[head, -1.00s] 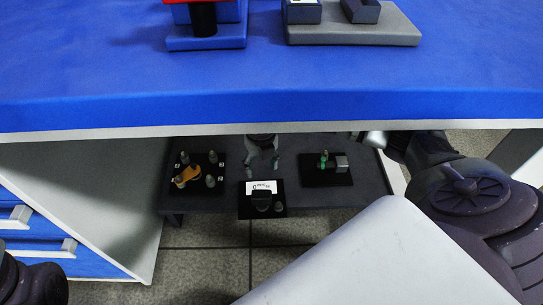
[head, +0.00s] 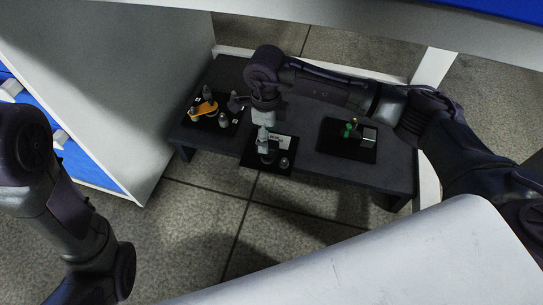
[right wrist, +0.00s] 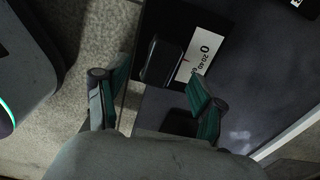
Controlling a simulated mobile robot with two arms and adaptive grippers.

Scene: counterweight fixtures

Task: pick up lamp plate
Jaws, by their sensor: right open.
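Three black plates lie on a low dark table. The left plate (head: 222,125) carries grey posts and an orange part. The middle plate (head: 250,160) carries a dark block and a white label (head: 281,142). The right plate (head: 364,152) carries a green upright part (head: 349,128) and a grey block (head: 369,134). I cannot tell for certain which is the lamp plate. My right gripper (head: 264,145) is above the middle plate; in the right wrist view its fingers (right wrist: 156,103) are open and empty, near the dark block (right wrist: 162,62). My left gripper is out of view.
The low table (head: 312,175) stands on tiled floor (head: 200,225). A white cabinet side (head: 120,90) is at the left, and a blue worktop edge (head: 490,10) shows at upper right. The table's right end (head: 400,180) is bare.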

